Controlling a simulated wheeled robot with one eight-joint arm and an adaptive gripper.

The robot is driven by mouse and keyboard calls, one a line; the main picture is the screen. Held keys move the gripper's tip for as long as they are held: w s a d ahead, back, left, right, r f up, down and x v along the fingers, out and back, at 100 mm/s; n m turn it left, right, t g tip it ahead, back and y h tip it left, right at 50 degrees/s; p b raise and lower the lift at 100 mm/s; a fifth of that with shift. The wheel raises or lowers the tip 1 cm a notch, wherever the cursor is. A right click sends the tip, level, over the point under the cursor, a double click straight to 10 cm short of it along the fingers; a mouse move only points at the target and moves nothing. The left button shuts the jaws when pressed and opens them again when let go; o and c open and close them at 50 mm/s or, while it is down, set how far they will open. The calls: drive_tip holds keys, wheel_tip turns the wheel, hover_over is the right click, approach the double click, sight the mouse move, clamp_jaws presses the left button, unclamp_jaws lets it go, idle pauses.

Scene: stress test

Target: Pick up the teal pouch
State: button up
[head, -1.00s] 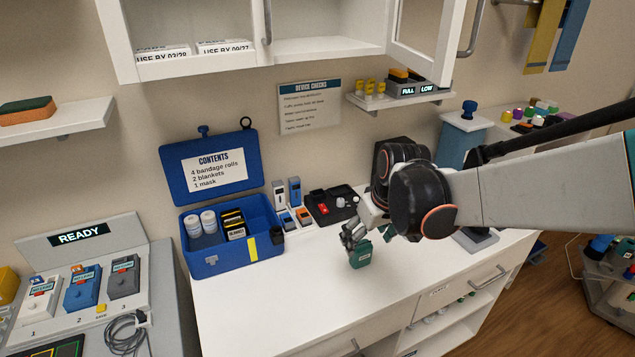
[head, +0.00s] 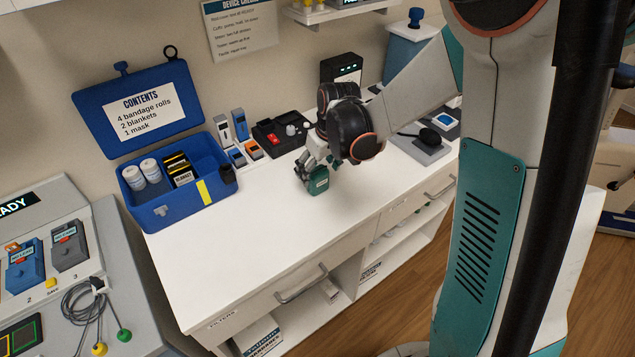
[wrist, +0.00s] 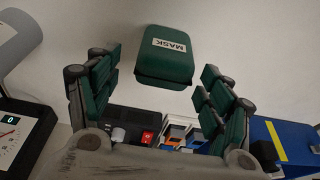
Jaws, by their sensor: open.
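The teal pouch (head: 318,183) stands on the white counter, right of the blue box. In the wrist view the teal pouch (wrist: 166,56) carries a white label reading MASK and lies between and just beyond my open fingers. My gripper (head: 312,170) is close to the pouch, at its upper left in the head view. In the wrist view my gripper (wrist: 158,85) shows a wide gap between its fingers, with nothing held. I cannot tell whether a finger touches the pouch.
The open blue box (head: 180,213) holds white rolls and dark packs, with its lid (head: 140,112) raised. Small grey, blue and orange devices (head: 238,135) and a black tray (head: 276,139) stand behind the pouch. A scale (head: 424,147) lies to the right. The front counter is clear.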

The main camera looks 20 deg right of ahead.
drive_tip(key=b+x, duration=0.2)
drive_tip(key=x, duration=0.3)
drive_tip(key=shift+a+f, duration=0.1)
drive_tip(key=shift+f, duration=0.1)
drive_tip(key=shift+s+r, duration=0.1)
drive_tip(key=c, duration=1.3)
wheel_tip(320, 180, up, 20)
drive_tip(key=p, duration=0.6)
